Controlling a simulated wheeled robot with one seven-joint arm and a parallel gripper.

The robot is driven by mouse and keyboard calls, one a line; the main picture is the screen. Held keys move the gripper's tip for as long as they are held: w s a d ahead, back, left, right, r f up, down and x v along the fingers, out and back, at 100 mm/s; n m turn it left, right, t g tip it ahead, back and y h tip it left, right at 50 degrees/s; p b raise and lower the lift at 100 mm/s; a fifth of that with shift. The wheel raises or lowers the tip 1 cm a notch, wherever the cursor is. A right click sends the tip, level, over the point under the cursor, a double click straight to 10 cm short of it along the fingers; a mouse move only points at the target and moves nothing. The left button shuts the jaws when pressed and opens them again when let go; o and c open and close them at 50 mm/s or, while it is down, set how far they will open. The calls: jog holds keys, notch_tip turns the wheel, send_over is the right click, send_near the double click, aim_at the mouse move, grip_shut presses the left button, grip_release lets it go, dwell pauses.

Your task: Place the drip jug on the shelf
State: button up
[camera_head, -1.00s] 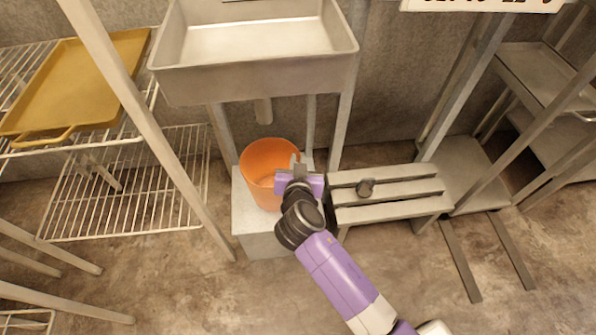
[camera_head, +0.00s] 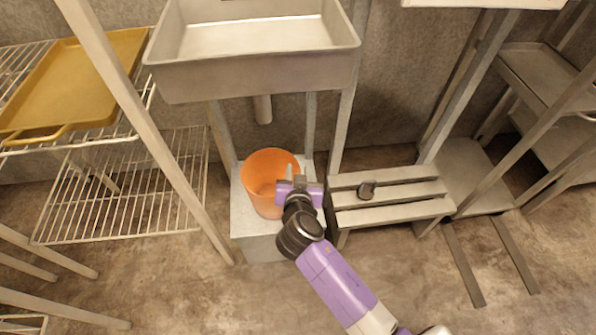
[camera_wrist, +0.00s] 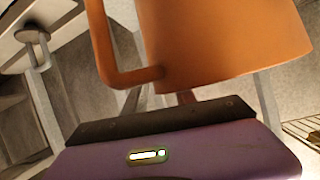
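The drip jug (camera_head: 262,181) is an orange, open-topped jug below the sink's drain pipe in the head view. It stands on or just above a pale box (camera_head: 253,231). In the wrist view the jug (camera_wrist: 220,40) fills the upper right, and its squared handle (camera_wrist: 104,45) shows on its left. My gripper (camera_head: 296,184) is at the jug's right side, very close to it. My gripper's dark front edge and purple body cross the bottom of the wrist view. The fingertips and any contact with the handle are hidden. The shelf meant is unclear; a wire shelf (camera_head: 120,185) is at left.
A metal sink (camera_head: 250,75) overhangs the jug, with its drain pipe (camera_head: 263,108) and legs nearby. A slatted bench (camera_head: 390,201) bearing a small dark object (camera_head: 367,189) is at right. A yellow tray (camera_head: 75,75) lies on an upper wire shelf. The floor in front is clear.

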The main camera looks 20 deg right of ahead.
jog(key=shift+r, duration=0.15)
jog(key=p+v, duration=0.3)
jog(key=v, duration=0.9)
jog(key=s+d+f+n+y, duration=0.15)
jog(key=s+n+y, duration=0.35)
jog(key=s, duration=1.4)
jog(key=s+d+r+n+t, duration=0.1)
jog(key=s+r+t, duration=0.2)
jog(key=s+r, duration=0.9)
notch_tip(320, 180, up, 3)
jog(key=shift+d+f+y, duration=0.1)
jog(key=shift+d+y, duration=0.2)
jog(key=shift+d, duration=0.05)
